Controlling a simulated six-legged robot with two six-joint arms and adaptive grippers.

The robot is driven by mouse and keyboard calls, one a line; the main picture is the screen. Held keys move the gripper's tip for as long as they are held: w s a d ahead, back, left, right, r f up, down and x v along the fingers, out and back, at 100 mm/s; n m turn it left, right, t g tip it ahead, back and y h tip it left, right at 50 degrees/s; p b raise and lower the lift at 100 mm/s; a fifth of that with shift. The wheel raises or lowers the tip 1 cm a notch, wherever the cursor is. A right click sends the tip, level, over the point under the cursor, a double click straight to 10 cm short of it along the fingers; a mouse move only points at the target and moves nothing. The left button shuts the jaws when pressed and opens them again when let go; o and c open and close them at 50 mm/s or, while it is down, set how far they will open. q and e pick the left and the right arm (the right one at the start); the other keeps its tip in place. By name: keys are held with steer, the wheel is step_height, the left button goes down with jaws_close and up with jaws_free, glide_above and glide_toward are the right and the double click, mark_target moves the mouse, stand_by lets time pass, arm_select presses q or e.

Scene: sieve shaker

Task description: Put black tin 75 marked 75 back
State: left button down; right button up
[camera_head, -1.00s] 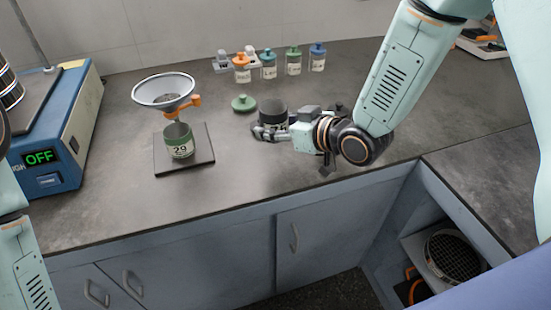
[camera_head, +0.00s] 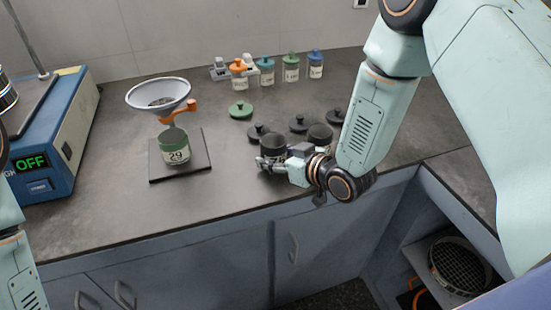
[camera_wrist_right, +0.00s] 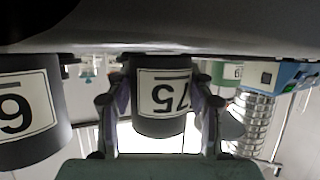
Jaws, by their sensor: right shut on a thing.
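A black tin marked 75 (camera_head: 273,146) is between the fingers of my right gripper (camera_head: 266,163), near the front of the counter. In the right wrist view the tin (camera_wrist_right: 160,122) shows its white 75 label upside down, with a finger against each side, so the gripper is shut on it. The tin looks upright and low over the counter; I cannot tell whether its base touches. Only part of my left arm shows at the left edge; its gripper is out of view.
Another black tin (camera_head: 320,136) stands just right, large in the right wrist view (camera_wrist_right: 28,105). Black lids (camera_head: 299,124) lie behind. A green tin marked 29 (camera_head: 174,148) sits on a dark plate under a funnel (camera_head: 158,92). Lidded jars (camera_head: 291,69) stand at the back.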

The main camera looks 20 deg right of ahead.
steer(key=shift+w+a, duration=0.1)
steer(key=shift+f, duration=0.1)
steer(key=o, duration=1.2)
steer(key=shift+f, duration=0.1)
steer(key=shift+r, duration=0.2)
